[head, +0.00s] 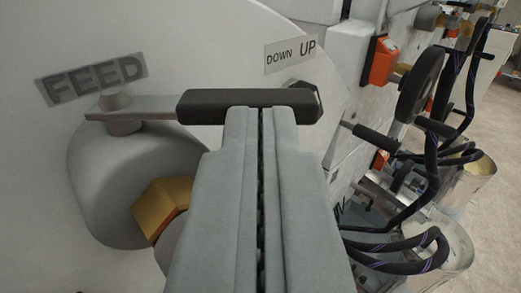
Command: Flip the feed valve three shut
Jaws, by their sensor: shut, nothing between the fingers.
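A lever valve with a black handle grip (205,105) sits on the white machine panel under a "FEED" label (92,79). Its grey arm runs left to a round pivot (117,103), and the handle lies nearly level across the picture. My gripper (260,112) is shut and empty, its two grey fingers pressed together. The fingertips reach up to the black handle's middle and overlap its lower edge in the picture; I cannot tell whether they touch it. No number shows on the label, so I cannot tell which feed valve this is.
A brass hex fitting (162,206) juts out below the handle. A "DOWN UP" label (290,54) is above right. At right are a black handwheel (419,84), an orange block (381,62), dark hoses (415,263) and metal buckets (455,240). Open floor (503,125) lies far right.

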